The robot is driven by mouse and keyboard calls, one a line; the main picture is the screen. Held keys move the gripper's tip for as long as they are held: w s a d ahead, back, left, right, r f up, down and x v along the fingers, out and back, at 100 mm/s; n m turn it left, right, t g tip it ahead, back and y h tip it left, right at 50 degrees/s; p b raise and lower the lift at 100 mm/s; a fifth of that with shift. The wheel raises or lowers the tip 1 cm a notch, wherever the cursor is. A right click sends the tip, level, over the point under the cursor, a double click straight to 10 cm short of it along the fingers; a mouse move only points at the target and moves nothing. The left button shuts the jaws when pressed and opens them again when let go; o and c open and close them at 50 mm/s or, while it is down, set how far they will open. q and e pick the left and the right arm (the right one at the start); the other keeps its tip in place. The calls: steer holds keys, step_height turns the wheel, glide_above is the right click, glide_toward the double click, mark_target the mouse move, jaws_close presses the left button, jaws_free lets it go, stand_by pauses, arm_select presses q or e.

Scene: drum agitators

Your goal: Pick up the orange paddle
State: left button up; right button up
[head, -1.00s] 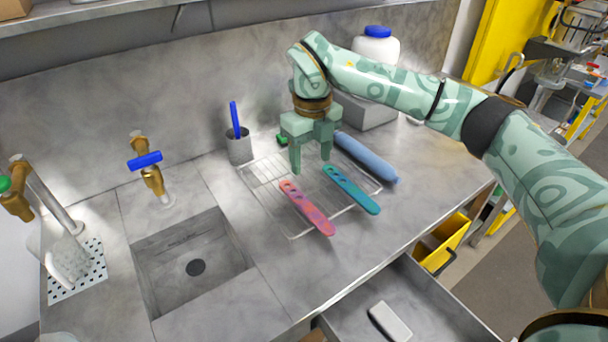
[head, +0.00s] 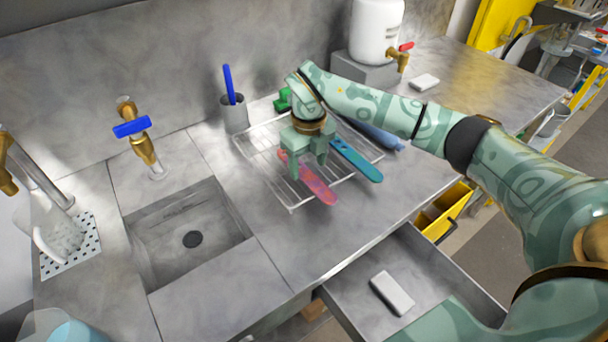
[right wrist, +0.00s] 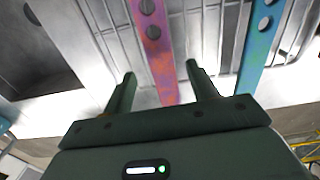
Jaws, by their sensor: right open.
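The orange paddle (head: 318,187) is pinkish-red with orange and purple marbling and has holes at its far end. It lies on the wire rack (head: 262,142). My right gripper (head: 308,167) is open, pointing down over the paddle, with its fingers hiding part of it. In the right wrist view, the paddle (right wrist: 157,55) runs between the two open fingers (right wrist: 161,72), nothing gripped. I cannot tell how far the fingertips are above it. My left gripper is not in view.
A teal paddle (head: 357,160) lies close to the right on the rack, with a blue object (head: 385,138) beyond it. A cup with a blue handle (head: 234,115) stands behind left. A sink (head: 175,250) is at left; an open drawer (head: 440,268) holds a white block (head: 391,293).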

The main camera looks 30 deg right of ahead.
mark_target(305, 174)
step_height(305, 174, down, 3)
steer(key=shift+w+d+r, duration=0.1)
steer(key=shift+d+r, duration=0.05)
steer(key=shift+r, duration=0.1)
steer(key=shift+c, duration=0.4)
steer(key=c, duration=1)
steer(key=shift+r, duration=0.1)
